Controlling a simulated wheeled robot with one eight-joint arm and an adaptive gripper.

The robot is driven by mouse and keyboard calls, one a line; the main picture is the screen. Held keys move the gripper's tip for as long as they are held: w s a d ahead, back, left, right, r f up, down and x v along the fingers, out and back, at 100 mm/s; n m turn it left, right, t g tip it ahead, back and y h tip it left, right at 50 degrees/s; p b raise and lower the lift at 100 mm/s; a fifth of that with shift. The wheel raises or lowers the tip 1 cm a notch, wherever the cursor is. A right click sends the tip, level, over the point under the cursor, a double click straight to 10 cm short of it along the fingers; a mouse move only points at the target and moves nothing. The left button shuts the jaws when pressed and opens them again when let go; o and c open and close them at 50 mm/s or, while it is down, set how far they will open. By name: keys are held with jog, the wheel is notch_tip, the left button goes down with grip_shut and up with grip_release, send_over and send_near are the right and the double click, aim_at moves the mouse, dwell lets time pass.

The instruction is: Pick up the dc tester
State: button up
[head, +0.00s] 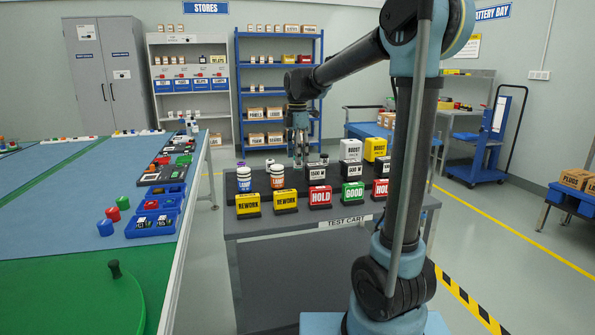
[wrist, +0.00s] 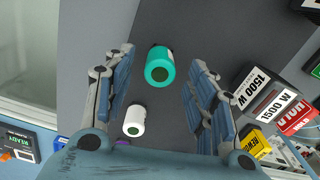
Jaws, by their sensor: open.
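I read no label naming a dc tester, so I cannot tell which item it is. In the wrist view my gripper (wrist: 163,60) is open, with a teal cylinder (wrist: 159,67) with a dark round end between its fingers, apart from both. A white cylinder (wrist: 134,121) with a dark end stands nearer the gripper's base. In the head view my gripper (head: 299,158) points down over the back of the test cart (head: 285,226). The teal cylinder is not clear there.
A turntable bench (head: 70,262) is left of the cart.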

aim_at(298, 166)
jog(key=shift+w+f, duration=0.15)
jog(key=shift+f, duration=1.7)
jog(key=shift+c, duration=0.5)
grip_shut()
